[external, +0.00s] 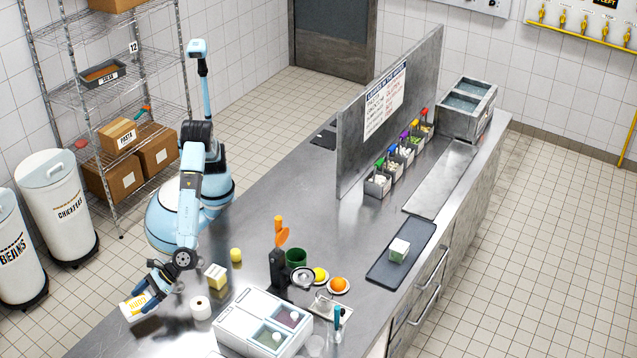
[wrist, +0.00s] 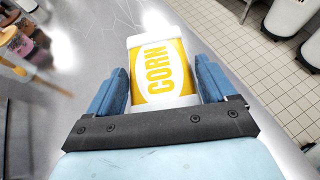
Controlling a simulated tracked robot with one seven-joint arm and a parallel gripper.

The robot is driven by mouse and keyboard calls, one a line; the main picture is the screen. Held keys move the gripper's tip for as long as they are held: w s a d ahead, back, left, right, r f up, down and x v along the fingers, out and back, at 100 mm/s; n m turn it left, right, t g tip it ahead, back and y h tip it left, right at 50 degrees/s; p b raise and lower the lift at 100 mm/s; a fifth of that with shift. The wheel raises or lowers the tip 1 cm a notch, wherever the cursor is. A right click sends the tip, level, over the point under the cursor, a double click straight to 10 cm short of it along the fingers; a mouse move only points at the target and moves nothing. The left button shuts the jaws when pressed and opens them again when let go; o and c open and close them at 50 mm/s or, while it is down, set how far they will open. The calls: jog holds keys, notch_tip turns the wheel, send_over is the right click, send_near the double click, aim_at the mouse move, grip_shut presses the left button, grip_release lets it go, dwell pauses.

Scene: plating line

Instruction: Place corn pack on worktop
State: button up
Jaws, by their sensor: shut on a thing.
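The corn pack (wrist: 160,68) is white with a yellow panel reading CORN. It fills the space between the two blue fingers of my gripper (wrist: 162,88) in the wrist view. In the external view the pack (external: 133,305) is at the lower left, tilted in my gripper (external: 140,302), over the left edge area of the steel worktop (external: 290,215). I cannot tell whether the pack touches the worktop.
A white bin unit (external: 240,322) is at the front. Chickpeas (external: 62,200) and beans (external: 15,245) drums stand on the floor at left.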

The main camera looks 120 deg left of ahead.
jog(key=shift+f, duration=2.2)
jog(key=shift+f, duration=0.1)
jog(key=o, duration=1.1)
jog(key=shift+f, duration=0.1)
